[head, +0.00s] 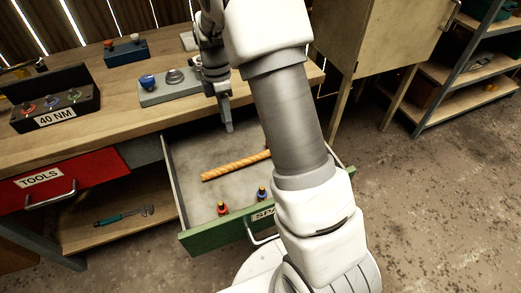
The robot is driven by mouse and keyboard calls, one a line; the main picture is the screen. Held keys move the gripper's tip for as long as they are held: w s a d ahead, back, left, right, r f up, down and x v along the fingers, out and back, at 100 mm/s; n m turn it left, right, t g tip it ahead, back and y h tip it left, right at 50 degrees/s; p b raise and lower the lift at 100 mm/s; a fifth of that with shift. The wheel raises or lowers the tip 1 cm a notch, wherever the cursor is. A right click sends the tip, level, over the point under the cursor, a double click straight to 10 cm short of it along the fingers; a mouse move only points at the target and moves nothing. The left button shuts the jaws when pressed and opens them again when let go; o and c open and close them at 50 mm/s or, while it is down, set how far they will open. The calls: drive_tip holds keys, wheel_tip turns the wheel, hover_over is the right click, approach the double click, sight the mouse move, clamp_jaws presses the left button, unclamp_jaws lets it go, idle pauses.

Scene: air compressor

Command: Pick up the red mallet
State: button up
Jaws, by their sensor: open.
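I cannot make out a red mallet in the head view. My gripper (226,118) points down above the open green drawer (205,238), near its back end. Its jaws are open, with nothing visible between them; the gap is hard to see at this angle. A red-fronted drawer (85,172) labelled TOOLS is shut at the left, and its inside is hidden. My arm covers the right part of the green drawer.
The green drawer holds an orange twisted rod (230,167), a small red part (222,209) and a small blue part (262,194). A teal-handled tool (122,215) lies on the lower shelf. The workbench (130,105) carries a 40 NM box (55,105) and a grey block (170,88).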

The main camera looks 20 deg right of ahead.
drive_tip(key=b, duration=0.2)
hover_over(235, 163)
drive_tip(key=w, duration=0.1)
wheel_tip(235, 163, down, 10)
drive_tip(key=shift+f, duration=0.1)
drive_tip(key=shift+s+f+b, duration=0.2)
drive_tip(key=shift+f+b, duration=0.15)
drive_tip(key=shift+f, duration=1.15)
drive_tip(key=shift+s+f+b, duration=0.15)
drive_tip(key=shift+f+b, duration=0.2)
drive_tip(key=shift+f, duration=1.1)
clamp_jaws()
